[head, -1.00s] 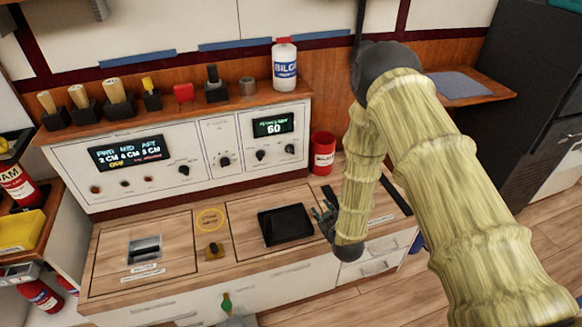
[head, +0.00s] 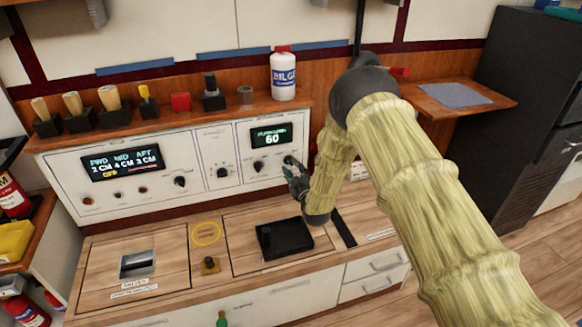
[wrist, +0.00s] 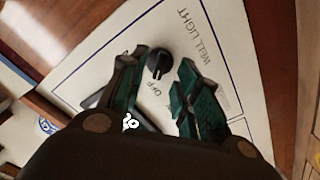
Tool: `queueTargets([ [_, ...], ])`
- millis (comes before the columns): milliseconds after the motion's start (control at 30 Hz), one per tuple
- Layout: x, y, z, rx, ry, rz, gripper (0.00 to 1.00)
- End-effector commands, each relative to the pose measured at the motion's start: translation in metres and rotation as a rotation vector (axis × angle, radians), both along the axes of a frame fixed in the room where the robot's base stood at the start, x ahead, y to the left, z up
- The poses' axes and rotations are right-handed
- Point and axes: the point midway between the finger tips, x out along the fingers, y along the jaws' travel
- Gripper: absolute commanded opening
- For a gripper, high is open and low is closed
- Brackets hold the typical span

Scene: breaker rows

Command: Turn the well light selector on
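The well light selector is a small black round knob (wrist: 158,64) on the white panel in the wrist view. "WELL LIGHT" is printed beside it and "OFF" close to it. A small pale mark on the knob seems to face "OFF". My gripper (wrist: 164,74) is open, with its dark green fingers on either side of the knob; I cannot tell whether they touch it. In the head view my gripper (head: 291,170) is at the lower right of the panel with the "60" display (head: 271,135), largely covering the selector there.
Another black knob (head: 258,167) sits just left of my gripper. A shelf (head: 130,121) above holds a white bottle (head: 283,76) and several handled tools. The wooden counter below has a black tray (head: 284,238) and a small knob (head: 209,265).

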Motion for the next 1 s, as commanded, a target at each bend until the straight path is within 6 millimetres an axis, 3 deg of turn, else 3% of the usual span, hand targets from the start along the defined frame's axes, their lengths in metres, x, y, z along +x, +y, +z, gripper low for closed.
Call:
queueTargets([
  [200,0.021,0.007,0.000,0.000,-0.001,0.000,0.32],
  [600,0.026,0.009,0.000,0.000,0.001,0.001,0.32],
  [800,0.026,0.009,0.000,0.000,0.001,0.001,0.00],
  [1000,0.026,0.009,0.000,0.002,0.001,0.001,0.00],
])
